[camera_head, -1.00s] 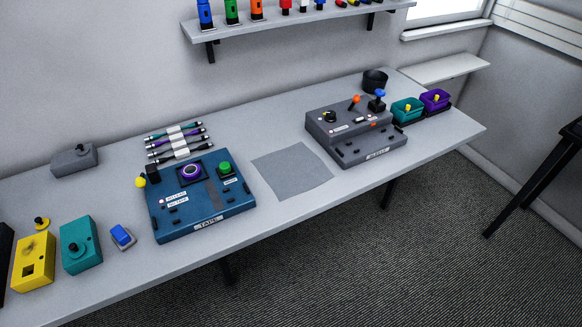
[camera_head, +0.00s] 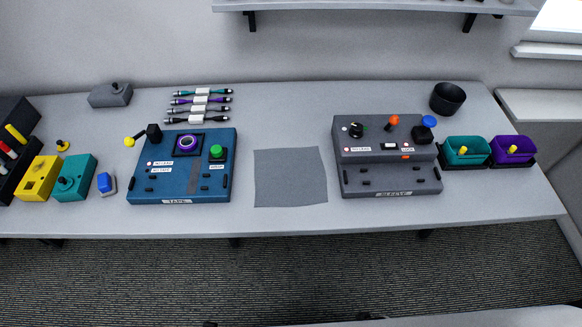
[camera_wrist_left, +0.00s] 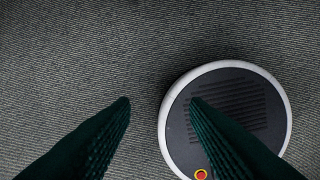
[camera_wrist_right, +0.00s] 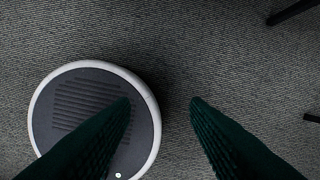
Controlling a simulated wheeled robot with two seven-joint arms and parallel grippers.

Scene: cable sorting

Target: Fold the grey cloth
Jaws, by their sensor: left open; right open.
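The grey cloth (camera_head: 290,178) lies flat and unfolded on the table, between the blue tape device (camera_head: 180,180) and the dark grey device (camera_head: 388,170). Its outline is roughly square with slightly uneven edges. Neither gripper shows in the head view. In the left wrist view my left gripper (camera_wrist_left: 160,102) is open and empty, pointing down over the carpet. In the right wrist view my right gripper (camera_wrist_right: 160,102) is open and empty, also over the carpet. Both are away from the cloth, which neither wrist view shows.
Cables (camera_head: 200,102) lie behind the blue device. A teal bin (camera_head: 466,152), a purple bin (camera_head: 513,151) and a black cup (camera_head: 448,98) stand at the right. Yellow (camera_head: 38,180) and teal (camera_head: 73,178) boxes stand at the left. The table is bare behind and in front of the cloth.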

